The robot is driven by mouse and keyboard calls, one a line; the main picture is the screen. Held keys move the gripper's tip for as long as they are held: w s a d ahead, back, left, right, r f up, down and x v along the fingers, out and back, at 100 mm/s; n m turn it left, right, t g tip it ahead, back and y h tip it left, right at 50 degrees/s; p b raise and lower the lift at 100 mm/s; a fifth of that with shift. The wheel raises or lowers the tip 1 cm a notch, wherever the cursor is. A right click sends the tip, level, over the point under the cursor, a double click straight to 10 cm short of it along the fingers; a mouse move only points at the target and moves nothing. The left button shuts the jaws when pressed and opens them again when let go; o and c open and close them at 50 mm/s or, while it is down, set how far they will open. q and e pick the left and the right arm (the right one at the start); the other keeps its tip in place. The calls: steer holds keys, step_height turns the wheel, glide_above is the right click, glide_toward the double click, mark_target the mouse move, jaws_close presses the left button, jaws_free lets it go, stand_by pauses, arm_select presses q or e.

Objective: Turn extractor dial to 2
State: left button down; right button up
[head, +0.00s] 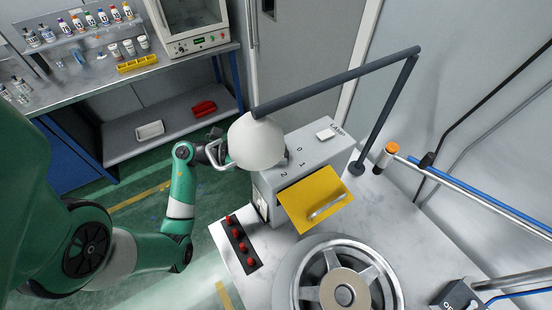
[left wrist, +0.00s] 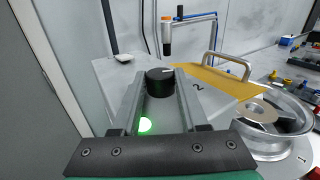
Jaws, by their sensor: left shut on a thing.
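The extractor box (head: 305,157) is grey, with printed marks on top and an open yellow flap (head: 315,198) at its front. Its black round dial (left wrist: 160,82) has a white line on top, pointing toward the upper right in the left wrist view. A printed 2 (left wrist: 198,87) is on the box to the right of the dial. My left gripper (head: 222,152) reaches the box from the left, partly hidden by the white lamp shade. In the left wrist view its fingers are closed around the dial, one on each side. My right gripper is not in view.
The white lamp shade (head: 257,143) hangs from a dark arm (head: 335,82) above my left gripper. A wheel (head: 340,285) lies in front of the box. Red knobs (head: 239,243) line the white table's left edge. A bench (head: 110,80) with bottles stands behind.

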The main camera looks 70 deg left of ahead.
arm_select(q)
steer(key=shift+a+f+m+g+h+b, duration=0.2)
steer(key=shift+m+g+h+b, duration=0.1)
steer(key=shift+m+h+b, duration=0.3)
steer(key=shift+r+m+g+h+b, duration=0.15)
steer(key=shift+m+g+h+b, duration=0.25)
steer(key=shift+h, duration=0.4)
steer(key=shift+c, duration=2.2)
jaws_free()
steer(key=b+v, duration=0.1)
steer(key=v, duration=1)
steer(key=shift+s+b, duration=0.25)
steer(key=shift+b, duration=0.05)
steer(key=shift+a, duration=0.1)
